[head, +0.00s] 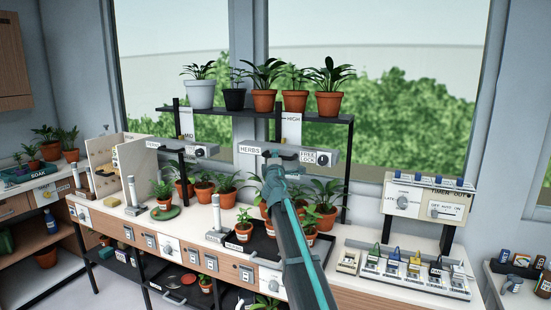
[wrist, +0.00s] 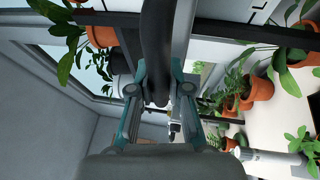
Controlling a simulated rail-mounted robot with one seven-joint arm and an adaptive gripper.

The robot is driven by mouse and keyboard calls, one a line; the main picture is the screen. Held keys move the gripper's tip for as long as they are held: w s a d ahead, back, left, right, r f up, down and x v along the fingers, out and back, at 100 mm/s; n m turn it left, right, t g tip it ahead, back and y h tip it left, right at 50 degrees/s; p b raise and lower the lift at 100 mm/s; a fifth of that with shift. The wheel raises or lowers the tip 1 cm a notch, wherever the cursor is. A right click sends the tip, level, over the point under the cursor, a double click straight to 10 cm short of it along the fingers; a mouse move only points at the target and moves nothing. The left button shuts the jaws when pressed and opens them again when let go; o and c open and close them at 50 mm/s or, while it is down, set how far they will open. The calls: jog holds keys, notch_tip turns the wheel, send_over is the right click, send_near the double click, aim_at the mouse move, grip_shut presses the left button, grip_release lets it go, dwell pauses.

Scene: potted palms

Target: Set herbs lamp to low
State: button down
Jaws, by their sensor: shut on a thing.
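The herbs lamp (head: 250,149) is a grey bar with a HERBS label, hung below the plant shelf near a white card marked HIGH (head: 292,122). Its FREE/LOCK knob (head: 323,159) is at its right end; I cannot tell which word it points to. My gripper (head: 274,158) is at the lamp's front, shut on the lamp's black handle. In the wrist view the dark handle (wrist: 158,35) runs between the teal fingers of my gripper (wrist: 160,80). My arm hides the plants below, and any low mark is not visible.
A similar lamp (head: 170,147) hangs to the left. Several potted plants stand on the shelf (head: 225,112) above and on the bench below, some in a black tray (head: 262,250). A timer box (head: 429,203) stands at the right.

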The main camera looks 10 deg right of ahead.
notch_tip(320, 180, down, 16)
jog(key=b, duration=1.4)
jog(key=shift+s+f, duration=0.1)
jog(key=shift+f, duration=0.05)
jog(key=c, duration=1.1)
grip_release()
jog(key=shift+f, duration=0.1)
jog(key=v, duration=1.2)
jog(key=shift+r, duration=0.2)
